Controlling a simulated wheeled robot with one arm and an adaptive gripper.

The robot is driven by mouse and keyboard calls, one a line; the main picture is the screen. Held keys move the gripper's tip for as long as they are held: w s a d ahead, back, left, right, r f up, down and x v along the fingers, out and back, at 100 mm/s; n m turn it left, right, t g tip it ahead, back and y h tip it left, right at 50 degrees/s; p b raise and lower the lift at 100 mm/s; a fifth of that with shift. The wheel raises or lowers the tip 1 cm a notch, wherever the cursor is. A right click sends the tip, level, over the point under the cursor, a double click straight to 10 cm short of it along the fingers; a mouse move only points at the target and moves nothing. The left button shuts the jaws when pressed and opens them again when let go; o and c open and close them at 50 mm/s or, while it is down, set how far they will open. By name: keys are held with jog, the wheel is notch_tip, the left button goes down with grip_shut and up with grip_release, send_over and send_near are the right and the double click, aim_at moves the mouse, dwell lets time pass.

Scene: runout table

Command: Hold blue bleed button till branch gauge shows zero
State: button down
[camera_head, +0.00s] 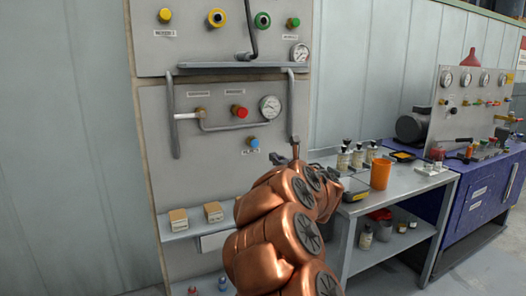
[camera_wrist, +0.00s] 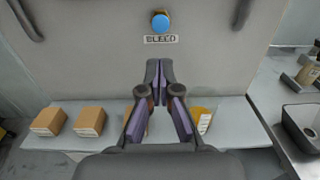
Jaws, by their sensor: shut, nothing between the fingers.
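The blue bleed button (camera_head: 254,143) sits low on the lower grey panel. In the wrist view the blue button (camera_wrist: 160,22) is above a label reading BLEED. A round white gauge (camera_head: 270,106) is on the same panel, above and right of the button; its reading is too small to tell. My gripper (camera_wrist: 159,68) is shut and empty, its fingertips below the button in the wrist view and apart from it. In the head view my gripper (camera_head: 295,147) shows right of the button, partly hidden by my copper arm.
A red button (camera_head: 239,111) and a pipe with a valve lie above the blue button. A second gauge (camera_head: 299,52) is on the upper panel. Small boxes (camera_head: 213,212) stand on a shelf below. A bench with an orange cup (camera_head: 380,174) is at right.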

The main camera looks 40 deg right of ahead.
jog(key=p, duration=0.4)
send_near(255, 144)
jog(key=x, duration=0.5)
jog(key=shift+w, duration=0.1)
jog(key=shift+x, duration=0.95)
jog(key=shift+d, duration=0.1)
jog(key=shift+w+f, duration=0.1)
jog(key=shift+w, duration=0.05)
